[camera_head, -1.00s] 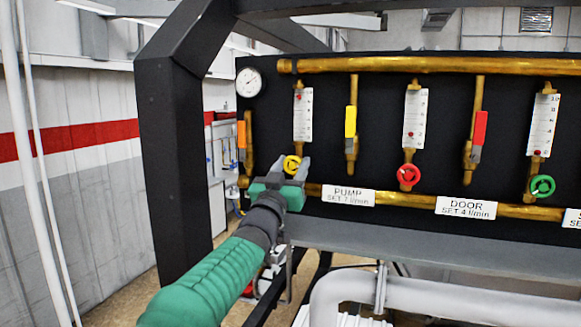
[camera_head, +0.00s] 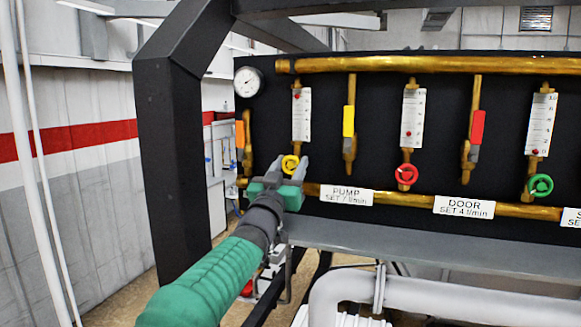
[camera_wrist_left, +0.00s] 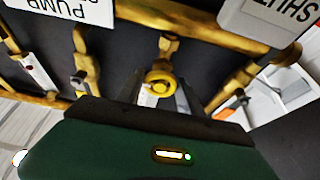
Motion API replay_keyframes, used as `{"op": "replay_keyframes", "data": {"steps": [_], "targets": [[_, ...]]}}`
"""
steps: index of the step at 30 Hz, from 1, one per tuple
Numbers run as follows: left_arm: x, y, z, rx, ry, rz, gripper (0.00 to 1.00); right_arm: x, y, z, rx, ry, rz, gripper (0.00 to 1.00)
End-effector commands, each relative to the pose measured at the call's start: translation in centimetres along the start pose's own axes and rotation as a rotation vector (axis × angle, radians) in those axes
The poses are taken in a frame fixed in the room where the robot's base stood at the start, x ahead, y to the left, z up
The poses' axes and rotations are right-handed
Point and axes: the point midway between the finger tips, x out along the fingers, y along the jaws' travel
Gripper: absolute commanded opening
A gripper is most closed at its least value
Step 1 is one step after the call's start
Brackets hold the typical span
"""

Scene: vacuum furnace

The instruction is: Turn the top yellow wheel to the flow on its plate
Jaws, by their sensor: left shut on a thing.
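The yellow wheel (camera_head: 290,164) sits below the leftmost white flow scale (camera_head: 301,115) on the black panel. A red float shows near the top of that scale. The plate (camera_head: 346,195) to the lower right reads PUMP, SET 7 l/min. My left gripper (camera_head: 289,168) reaches in from the left with its fingers on either side of the wheel, shut on it. In the left wrist view the yellow wheel (camera_wrist_left: 160,84) lies between the two fingers. My right gripper is not in view.
A red wheel (camera_head: 406,174) and a green wheel (camera_head: 540,186) sit farther right. Yellow (camera_head: 348,121) and red (camera_head: 477,127) lever handles hang between the scales. A black post (camera_head: 174,150) stands left of my arm. A grey ledge (camera_head: 420,250) runs below the panel.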

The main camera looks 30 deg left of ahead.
Motion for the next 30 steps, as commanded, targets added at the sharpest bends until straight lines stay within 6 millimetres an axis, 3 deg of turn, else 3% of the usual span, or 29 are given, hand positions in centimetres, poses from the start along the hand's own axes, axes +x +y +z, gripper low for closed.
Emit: {"op": "replay_keyframes", "data": {"steps": [23, 24, 28, 30], "targets": [[-0.02, -0.01, 0.29, -0.001, -0.005, 0.000, 0.03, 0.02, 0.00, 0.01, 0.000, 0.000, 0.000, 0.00], [-0.02, -0.01, 0.29, -0.001, -0.005, 0.000, 0.47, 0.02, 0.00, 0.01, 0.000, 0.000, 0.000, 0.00], [-0.02, 0.00, 0.21, -0.001, -0.004, 0.000, 0.64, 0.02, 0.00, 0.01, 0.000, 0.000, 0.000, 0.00], [-0.05, -0.02, 0.13, -0.001, -0.003, 0.000, 0.65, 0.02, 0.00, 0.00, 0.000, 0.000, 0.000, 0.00]]}}
